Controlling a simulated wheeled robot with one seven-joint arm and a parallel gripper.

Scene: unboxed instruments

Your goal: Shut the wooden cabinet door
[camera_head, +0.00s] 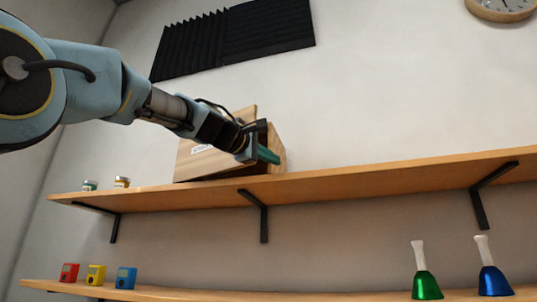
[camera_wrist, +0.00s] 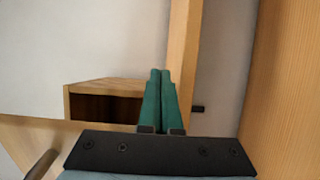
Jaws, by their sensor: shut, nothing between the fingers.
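The wooden cabinet (camera_head: 205,163) stands on the upper shelf, partly hidden behind my arm and gripper. A pale label shows on its face. My gripper (camera_head: 275,158) is at the cabinet's right side, in front of a wooden panel (camera_head: 279,143). In the wrist view the teal fingers of my gripper (camera_wrist: 160,72) are together with nothing between them. A narrow upright wooden edge (camera_wrist: 184,45) is just right of the fingertips, and a large wooden surface (camera_wrist: 292,90) fills the right side. I cannot tell which panel is the door, or whether the fingers touch it.
The upper shelf (camera_head: 380,171) holds two small jars (camera_head: 121,182) at left. The lower shelf holds red, yellow and blue boxes (camera_head: 96,275), and green and blue bells (camera_head: 426,284). A wooden box with a dark opening (camera_wrist: 105,100) lies beyond the fingers in the wrist view.

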